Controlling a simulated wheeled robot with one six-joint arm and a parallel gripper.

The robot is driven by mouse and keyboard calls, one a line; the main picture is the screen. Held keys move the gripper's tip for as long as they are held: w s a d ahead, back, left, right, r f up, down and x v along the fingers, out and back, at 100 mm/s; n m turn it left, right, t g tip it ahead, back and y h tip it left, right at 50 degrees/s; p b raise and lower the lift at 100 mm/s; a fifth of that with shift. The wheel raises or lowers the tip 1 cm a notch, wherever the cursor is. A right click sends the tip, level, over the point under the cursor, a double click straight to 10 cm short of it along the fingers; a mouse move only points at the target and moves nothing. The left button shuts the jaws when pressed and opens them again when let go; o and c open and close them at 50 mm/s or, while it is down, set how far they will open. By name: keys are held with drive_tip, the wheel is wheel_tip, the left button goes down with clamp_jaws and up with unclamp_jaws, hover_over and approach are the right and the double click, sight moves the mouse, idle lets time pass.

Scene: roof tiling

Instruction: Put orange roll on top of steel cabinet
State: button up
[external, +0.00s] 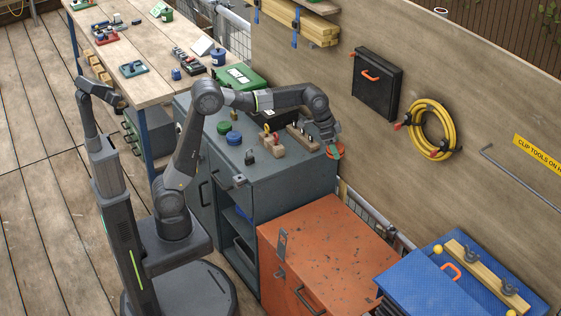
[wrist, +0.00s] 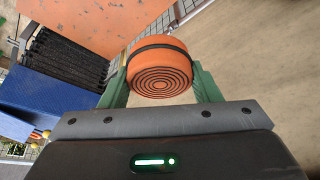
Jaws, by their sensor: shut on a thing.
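The orange roll (wrist: 158,70) has a black band round its side and dark rings on its end face. In the wrist view it is between the green fingers of my gripper (wrist: 160,85), which is shut on it. In the external view the roll (external: 336,150) shows small and partly hidden by my gripper (external: 331,147), at the far right end of the grey steel cabinet (external: 285,172), close to the plywood wall. I cannot tell whether the roll touches the cabinet top. The cabinet is not clearly seen in the wrist view.
On the cabinet stand blue and green round tins (external: 234,138), a padlock (external: 249,157) and wooden tool blocks (external: 272,146). An orange chest (external: 330,240) stands right of it, then a blue box (external: 430,280). The cabinet top's front right is clear.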

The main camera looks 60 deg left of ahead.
drive_tip(key=w+a+n+t+y+p, duration=0.1)
drive_tip(key=w+a+n+p, duration=0.25)
drive_tip(key=a, duration=1.25)
drive_tip(key=w+a+n+y+p, duration=0.1)
drive_tip(key=w+a+n+p, duration=0.25)
drive_tip(key=a, duration=1.25)
drive_tip(key=s+a+n+y+p, duration=0.1)
drive_tip(key=s+a+n+p, duration=0.15)
drive_tip(key=a, duration=0.85)
drive_tip(key=s+a+n+y+p, duration=0.1)
drive_tip(key=s+a, duration=0.2)
drive_tip(key=a, duration=0.8)
drive_tip(key=s+a+n+g+y+p, duration=0.1)
drive_tip(key=s+a+n+p, duration=0.2)
drive_tip(key=s+a, duration=0.7)
drive_tip(key=s+a+n+y+p, duration=0.1)
drive_tip(key=s+a+n+p, duration=0.15)
drive_tip(key=s+a, duration=0.8)
drive_tip(key=shift+n, duration=0.4)
drive_tip(key=s+x, duration=0.1)
drive_tip(key=x, duration=0.4)
drive_tip(key=d+f+x, duration=0.1)
drive_tip(key=x, duration=0.4)
drive_tip(key=s+p+x, duration=0.1)
drive_tip(key=x, duration=0.4)
drive_tip(key=shift+s+d+f, duration=0.2)
drive_tip(key=shift+s+d, duration=0.05)
drive_tip(key=shift+s, duration=0.05)
